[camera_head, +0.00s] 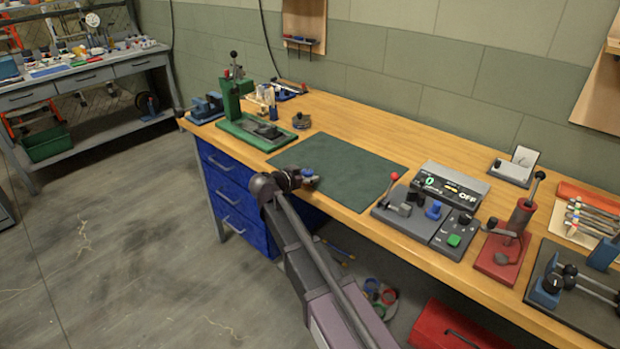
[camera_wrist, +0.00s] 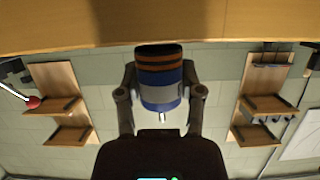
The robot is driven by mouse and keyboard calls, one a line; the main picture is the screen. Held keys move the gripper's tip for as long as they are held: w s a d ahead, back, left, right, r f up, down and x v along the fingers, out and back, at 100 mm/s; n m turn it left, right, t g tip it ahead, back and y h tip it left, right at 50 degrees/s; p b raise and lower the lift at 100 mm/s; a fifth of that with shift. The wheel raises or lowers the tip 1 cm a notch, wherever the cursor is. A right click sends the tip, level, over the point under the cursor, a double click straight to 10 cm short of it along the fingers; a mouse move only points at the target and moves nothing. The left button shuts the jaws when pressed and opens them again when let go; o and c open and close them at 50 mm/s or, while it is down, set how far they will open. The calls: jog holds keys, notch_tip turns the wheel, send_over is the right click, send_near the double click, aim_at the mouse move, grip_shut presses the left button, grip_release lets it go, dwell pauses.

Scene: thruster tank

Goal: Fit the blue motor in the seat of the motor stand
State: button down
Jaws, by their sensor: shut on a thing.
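My gripper (camera_head: 302,178) is shut on the blue motor (camera_head: 308,171), held over the front edge of the green mat. In the wrist view the motor (camera_wrist: 160,90) sits between both fingers; it shows a blue band, a silver band and a dark end with orange stripes. A short pale shaft shows at the end nearer the palm. A grey unit with a red-knobbed lever and a blue part (camera_head: 433,210) stands right of the mat, apart from the gripper. It looks like the motor stand, but I cannot make out its seat.
The green mat (camera_head: 340,170) is bare on the wooden bench. A display box (camera_head: 450,185) reading OFF is behind the grey unit. A red press (camera_head: 503,240) stands to its right. A green press (camera_head: 235,100) stands at the left. Wall shelves show in the wrist view.

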jog(key=shift+f, duration=0.15)
jog(key=shift+c, duration=1.2)
grip_release()
jog(key=shift+r, duration=0.2)
jog(key=p+v, duration=0.4)
jog(key=v, duration=0.8)
jog(key=shift+c, duration=0.3)
jog(key=r+n+y+p, duration=0.1)
jog(key=s+d+r+n+t+y+p, duration=0.1)
jog(key=shift+s+d+p, duration=0.2)
jog(key=shift+d+p, duration=0.1)
jog(key=shift+p, duration=0.1)
